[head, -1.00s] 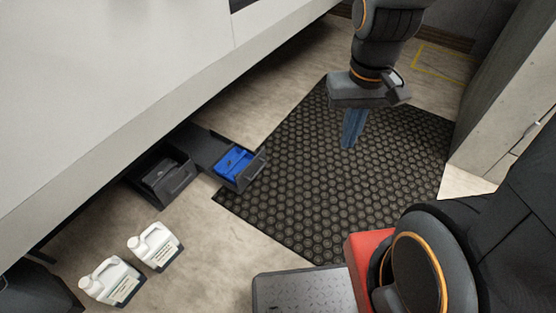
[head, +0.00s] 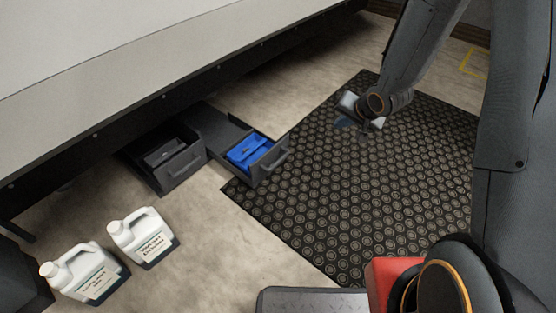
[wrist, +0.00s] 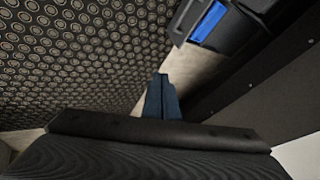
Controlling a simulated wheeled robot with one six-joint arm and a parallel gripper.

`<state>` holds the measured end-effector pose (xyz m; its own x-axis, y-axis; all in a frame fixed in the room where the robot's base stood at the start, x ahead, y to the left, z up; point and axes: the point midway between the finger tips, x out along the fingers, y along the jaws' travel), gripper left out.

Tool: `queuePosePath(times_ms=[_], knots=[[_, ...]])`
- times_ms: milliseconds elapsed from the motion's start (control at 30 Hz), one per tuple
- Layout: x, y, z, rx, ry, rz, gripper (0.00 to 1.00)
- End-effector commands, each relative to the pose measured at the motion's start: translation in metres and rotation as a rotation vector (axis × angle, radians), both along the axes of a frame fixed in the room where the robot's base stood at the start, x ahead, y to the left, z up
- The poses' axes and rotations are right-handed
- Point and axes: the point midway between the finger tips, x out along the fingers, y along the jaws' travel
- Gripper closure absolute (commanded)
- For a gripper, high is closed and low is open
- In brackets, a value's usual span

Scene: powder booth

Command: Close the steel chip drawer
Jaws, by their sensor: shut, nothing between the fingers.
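Two dark drawers sit low beside the machine in the head view. One drawer (head: 277,168) is pulled well out, with a blue insert (head: 249,152) inside and a bar handle on its front. The other drawer (head: 180,178) to its left holds a dark insert and sticks out less. I cannot tell by any label which is the steel chip drawer. My gripper (head: 345,122) is low over the mat, to the right of the blue-insert drawer and apart from it. Its blue fingers (wrist: 162,98) are together and empty in the wrist view, where the blue insert (wrist: 208,22) shows at the upper right.
A black studded mat (head: 390,190) covers the floor in front of the drawers. Two white jugs (head: 143,237) (head: 84,272) stand at the lower left. The machine's pale body (head: 150,45) overhangs the drawers. The mat between gripper and drawer is clear.

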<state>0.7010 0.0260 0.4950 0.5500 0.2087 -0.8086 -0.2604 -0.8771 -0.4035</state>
Motion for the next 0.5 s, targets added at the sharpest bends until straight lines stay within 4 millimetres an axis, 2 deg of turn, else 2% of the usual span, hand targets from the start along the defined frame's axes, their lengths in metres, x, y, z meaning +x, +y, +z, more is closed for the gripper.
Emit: queuePosePath(times_ms=[33,100,300,400,500], knots=[[0.012,0.007,-0.035,0.047,-0.008,-0.004,1.00],[0.024,0.018,-0.064,0.121,-0.022,-0.011,1.00],[0.046,0.054,-0.145,0.356,-0.029,-0.020,1.00],[0.050,0.070,-0.179,0.473,-0.016,-0.024,1.00],[0.052,0.084,-0.206,0.573,0.005,-0.026,1.00]])
